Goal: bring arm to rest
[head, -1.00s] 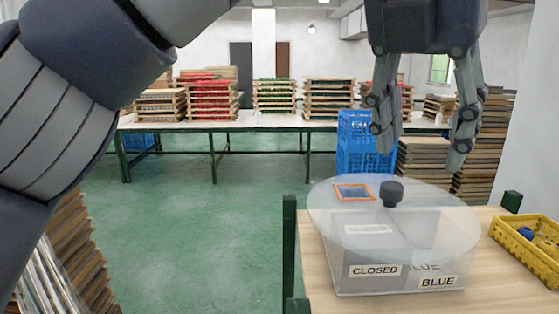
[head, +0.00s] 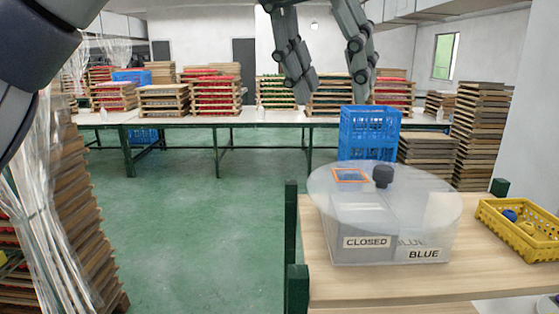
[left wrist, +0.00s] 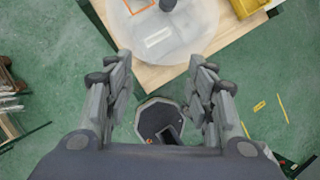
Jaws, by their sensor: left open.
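My left gripper (head: 331,88) hangs fingers down at the top of the head view, above and left of the lidded box. It is open and empty, and in the left wrist view (left wrist: 160,95) its fingers are spread apart. My left arm enters at the upper left of the head view. My right gripper is not in view. The clear box (head: 390,235) carries labels reading CLOSED and BLUE. A round translucent lid (head: 430,195) with a dark knob (head: 382,176) lies on it. The lid also shows in the left wrist view (left wrist: 200,35), beyond the fingertips.
The wooden table (head: 400,287) has green corner posts. A yellow basket (head: 520,238) with a blue ball stands at its right. Blue crates (head: 368,135) and tray stacks (head: 482,130) stand behind. Another tray stack (head: 85,230) stands at the left. The green floor (head: 210,220) between is clear.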

